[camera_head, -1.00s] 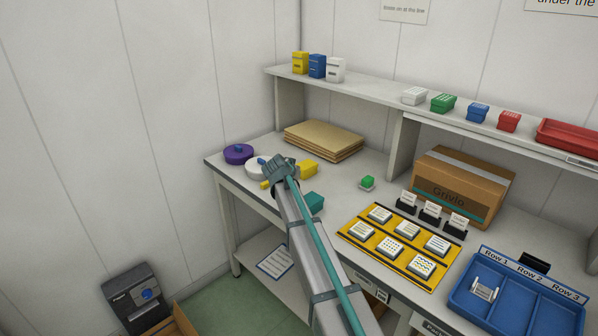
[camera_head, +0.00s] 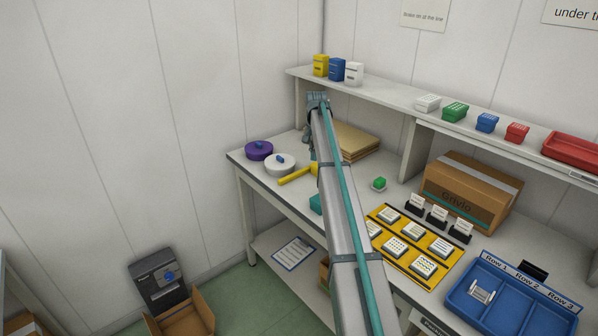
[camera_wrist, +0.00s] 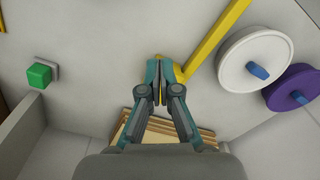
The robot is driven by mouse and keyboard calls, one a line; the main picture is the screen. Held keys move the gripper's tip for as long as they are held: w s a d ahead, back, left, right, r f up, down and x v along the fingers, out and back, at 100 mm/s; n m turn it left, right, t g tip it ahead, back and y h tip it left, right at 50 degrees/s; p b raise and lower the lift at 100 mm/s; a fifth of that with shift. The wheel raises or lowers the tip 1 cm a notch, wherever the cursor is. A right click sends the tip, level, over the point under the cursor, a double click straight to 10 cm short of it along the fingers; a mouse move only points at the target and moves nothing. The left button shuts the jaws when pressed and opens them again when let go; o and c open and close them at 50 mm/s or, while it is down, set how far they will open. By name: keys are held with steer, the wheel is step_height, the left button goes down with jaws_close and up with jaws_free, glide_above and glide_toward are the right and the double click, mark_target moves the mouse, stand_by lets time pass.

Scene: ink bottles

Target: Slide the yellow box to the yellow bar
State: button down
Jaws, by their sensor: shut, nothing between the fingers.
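A yellow bar (camera_head: 295,176) lies on the worktop near its left end; it also shows in the wrist view (camera_wrist: 216,38). A yellow block (camera_head: 314,169), seemingly the yellow box, is at the bar's right end, mostly hidden by my arm. In the wrist view a yellow piece (camera_wrist: 180,74) shows beside my fingers, by the bar's end; whether they touch is unclear. Another yellow box (camera_head: 321,65) stands on the upper shelf. My gripper (camera_wrist: 158,62) is shut and empty, pointing down above the worktop.
White (camera_head: 280,164) and purple (camera_head: 259,150) round discs lie left of the bar. A brown cardboard stack (camera_head: 357,142) lies behind my arm. A green cube (camera_head: 379,183) and a teal block (camera_head: 316,204) are nearby. The shelf (camera_head: 385,92) overhangs the back.

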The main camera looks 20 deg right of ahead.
mark_target(317, 172)
steer(key=f+p, duration=0.1)
steer(key=f, duration=0.2)
steer(key=f+p, duration=0.1)
steer(key=f, duration=0.2)
steer(key=s+f, duration=0.1)
steer(key=f, duration=0.2)
steer(key=shift+d+p, duration=0.1)
steer(key=shift+p, duration=0.3)
steer(key=shift+w+d+f+p, duration=0.2)
steer(key=shift+w+d+p, duration=0.15)
steer(key=shift+w+d, duration=0.25)
steer(key=shift+w+d+f+p, duration=0.2)
steer(key=shift+w+d+p, duration=0.2)
steer(key=shift+w, duration=0.25)
steer(key=shift+w+d+f, duration=0.15)
steer(key=shift+w+d, duration=0.15)
steer(key=shift+w, duration=0.1)
steer(key=shift+w+d+b, duration=0.3)
steer(key=shift+w+d, duration=0.3)
steer(key=shift+w, duration=0.2)
